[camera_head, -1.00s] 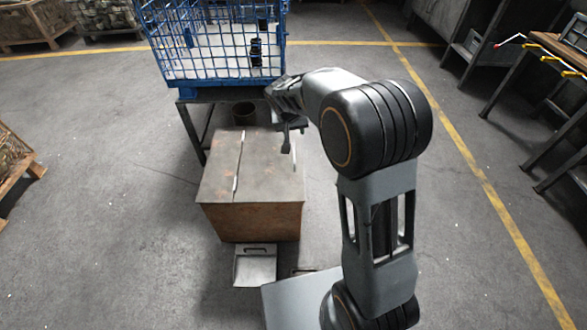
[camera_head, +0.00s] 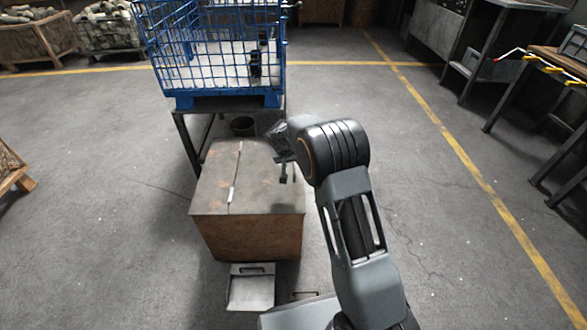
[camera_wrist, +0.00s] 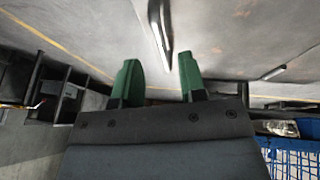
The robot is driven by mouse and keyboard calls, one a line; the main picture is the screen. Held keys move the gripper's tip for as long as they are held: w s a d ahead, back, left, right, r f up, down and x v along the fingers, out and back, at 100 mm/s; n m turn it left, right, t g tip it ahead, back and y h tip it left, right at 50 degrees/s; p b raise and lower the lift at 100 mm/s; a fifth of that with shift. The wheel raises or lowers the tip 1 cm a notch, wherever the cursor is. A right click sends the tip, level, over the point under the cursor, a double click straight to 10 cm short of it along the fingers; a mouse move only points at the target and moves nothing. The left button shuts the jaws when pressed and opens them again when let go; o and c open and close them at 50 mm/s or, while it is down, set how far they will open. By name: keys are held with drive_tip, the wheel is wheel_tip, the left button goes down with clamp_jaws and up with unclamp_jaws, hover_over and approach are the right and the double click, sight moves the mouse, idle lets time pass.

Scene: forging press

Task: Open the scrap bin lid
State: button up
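The scrap bin (camera_head: 250,237) is a rusty brown metal box on the floor. Its grey-brown lid (camera_head: 262,182) lies flat and shut, with a seam across the top and a pale hinge-like strip (camera_head: 232,194). My gripper (camera_head: 289,178) is over the right edge of the lid. In the wrist view my gripper (camera_wrist: 159,80) shows two green fingertips spread apart with nothing clamped. A metal bar handle (camera_wrist: 160,32) on the lid lies in line with the gap between them. I cannot tell whether the fingers touch it. The pale strip also shows in the wrist view (camera_wrist: 275,72).
A blue wire cage (camera_head: 215,55) stands on a dark metal stand (camera_head: 187,140) just behind the bin. A dark bucket (camera_head: 243,125) sits beneath it. A grey pan with a handle (camera_head: 250,290) lies in front of the bin. Open floor lies left and right.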

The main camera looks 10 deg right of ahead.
sight(294, 166)
drive_tip(key=shift+b+x, duration=0.55)
drive_tip(key=shift+x, duration=1.6)
clamp_jaws()
